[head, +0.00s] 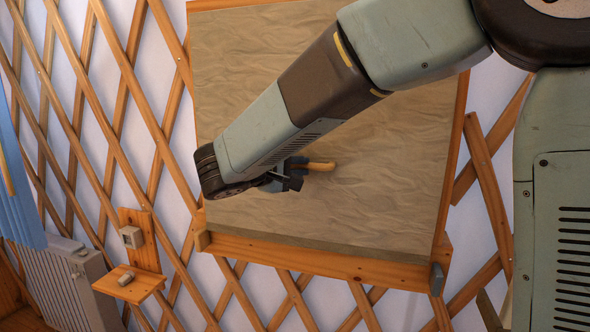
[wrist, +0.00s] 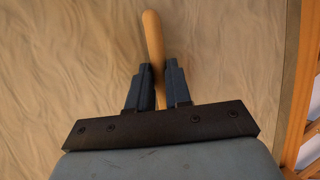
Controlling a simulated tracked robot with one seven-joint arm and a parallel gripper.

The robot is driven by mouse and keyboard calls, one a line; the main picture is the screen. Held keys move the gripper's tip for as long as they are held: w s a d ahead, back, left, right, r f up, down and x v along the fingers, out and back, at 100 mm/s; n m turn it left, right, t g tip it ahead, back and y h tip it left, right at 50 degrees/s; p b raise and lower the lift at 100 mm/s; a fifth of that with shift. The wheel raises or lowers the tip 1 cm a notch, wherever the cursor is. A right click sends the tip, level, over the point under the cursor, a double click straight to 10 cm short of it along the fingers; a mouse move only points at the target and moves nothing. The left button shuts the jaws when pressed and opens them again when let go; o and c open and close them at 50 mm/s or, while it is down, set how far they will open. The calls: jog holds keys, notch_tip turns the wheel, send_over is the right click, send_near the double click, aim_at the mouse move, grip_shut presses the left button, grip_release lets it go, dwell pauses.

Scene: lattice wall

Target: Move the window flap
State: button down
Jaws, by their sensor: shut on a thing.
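The window flap (head: 390,190) is a large grey-brown panel with a wavy grain, set in an orange wooden frame on the lattice wall. It also fills most of the wrist view (wrist: 60,70). A light wooden handle (head: 321,166) is on the flap near its middle. My gripper (head: 291,174) is at the handle. In the wrist view my gripper (wrist: 158,80) has its two dark fingers on either side of the handle (wrist: 152,35), shut on it. Part of the handle is hidden between the fingers, and my arm covers the upper right of the flap in the head view.
A wooden sill (head: 320,263) runs under the flap, with a grey block (head: 436,278) at its right end. Crossed lattice slats (head: 110,90) surround the window. At lower left are a small wooden shelf (head: 131,283), a white radiator (head: 65,285) and a blue cloth (head: 20,180).

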jog(key=c, duration=1.1)
grip_release()
jog(key=shift+r, duration=0.15)
jog(key=shift+o, duration=0.2)
jog(key=shift+a, duration=0.1)
jog(key=v, duration=1.3)
jog(key=shift+s, duration=0.3)
jog(key=shift+a, duration=0.1)
